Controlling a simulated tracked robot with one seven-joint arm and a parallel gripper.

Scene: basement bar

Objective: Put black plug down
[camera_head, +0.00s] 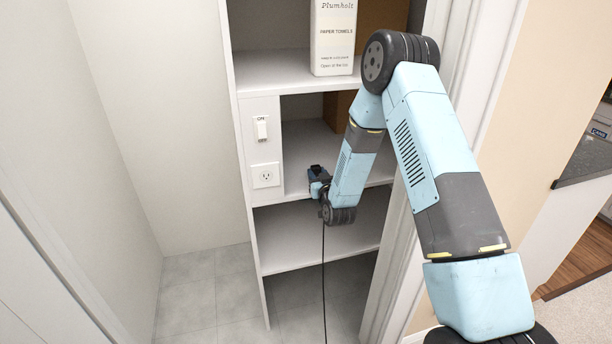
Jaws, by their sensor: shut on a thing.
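My gripper (317,175) is small and dark in the view, at the front of the middle shelf compartment, to the right of the wall outlet. It is shut on the black plug, which I cannot clearly tell apart from the dark fingers. The plug's black cord (324,285) hangs from behind my wrist, past the lower shelf, towards the floor. The plug is apart from the outlet (266,175).
A white shelf unit has a middle shelf (300,178) and a lower shelf (300,245), whose visible part is bare. A light switch (262,128) is above the outlet. A paper towel box (333,40) stands on the upper shelf. A door frame (455,90) is at right.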

